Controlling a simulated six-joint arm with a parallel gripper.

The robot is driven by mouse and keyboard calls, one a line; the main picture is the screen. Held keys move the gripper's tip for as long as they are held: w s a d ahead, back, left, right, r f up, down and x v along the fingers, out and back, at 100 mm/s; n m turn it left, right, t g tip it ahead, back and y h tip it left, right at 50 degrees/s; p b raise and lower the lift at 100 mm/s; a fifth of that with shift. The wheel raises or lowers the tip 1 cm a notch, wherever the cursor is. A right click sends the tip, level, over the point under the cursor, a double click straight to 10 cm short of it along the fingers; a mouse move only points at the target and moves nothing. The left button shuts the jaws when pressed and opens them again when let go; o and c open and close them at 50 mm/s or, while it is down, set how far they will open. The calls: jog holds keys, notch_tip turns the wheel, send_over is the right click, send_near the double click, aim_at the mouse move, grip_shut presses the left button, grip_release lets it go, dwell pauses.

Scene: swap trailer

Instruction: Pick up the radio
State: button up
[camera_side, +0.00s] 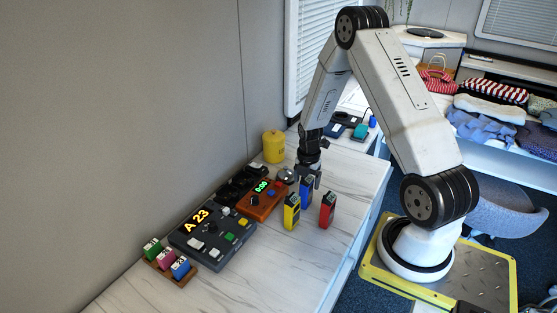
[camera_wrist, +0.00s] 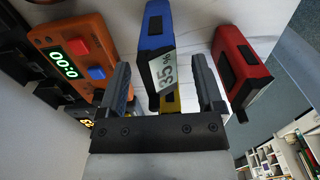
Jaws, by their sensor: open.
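Three upright handheld radio-like units stand on the white marble counter: a blue one (camera_side: 306,193), a yellow one (camera_side: 291,212) and a red one (camera_side: 327,210). My gripper (camera_side: 308,178) points down right over the blue unit. In the wrist view my gripper (camera_wrist: 161,75) is open, with the blue unit (camera_wrist: 154,28) between and beyond its fingers, a label reading 35 on it. The yellow unit (camera_wrist: 172,101) is mostly hidden behind it. The red unit (camera_wrist: 238,62) lies outside the right finger. I cannot tell whether the fingers touch the blue unit.
An orange timer box (camera_side: 260,203) stands left of the units, beside a dark console (camera_side: 212,234) with an A 23 display. A rack of small coloured blocks (camera_side: 167,263) and a yellow canister (camera_side: 274,147) are also on the counter (camera_side: 335,250). The counter's front right is clear.

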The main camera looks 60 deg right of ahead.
jog(key=shift+f, duration=0.45)
grip_shut()
dwell(0.3)
dwell(1.2)
